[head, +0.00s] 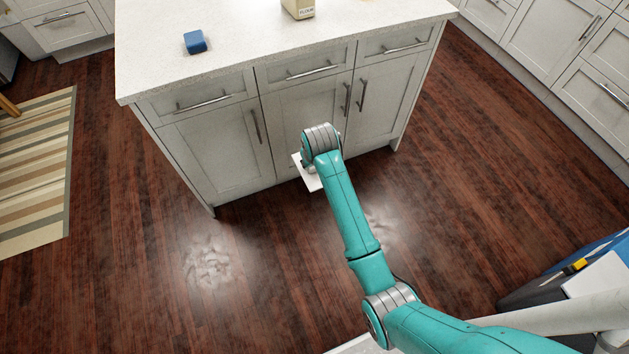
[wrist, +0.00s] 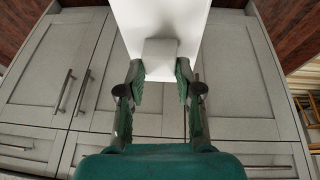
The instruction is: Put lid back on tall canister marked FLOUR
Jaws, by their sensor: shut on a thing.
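The canister (head: 298,10) is pale cream with a label that seems to read FLOUR. It stands on the island counter at the top edge of the head view, which cuts off its top. My gripper (wrist: 160,72) is shut on the square knob of the white lid (wrist: 160,20). The lid also shows in the head view (head: 311,183), partly hidden behind my wrist. It is held in the air in front of the island's cabinet doors, apart from the canister. The canister is not visible in the wrist view.
A small blue block (head: 195,42) lies on the white island counter (head: 240,40), left of the canister. The island's doors and bar handles (head: 312,72) face my arm. A striped rug (head: 35,170) lies at left. Counter between block and canister is clear.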

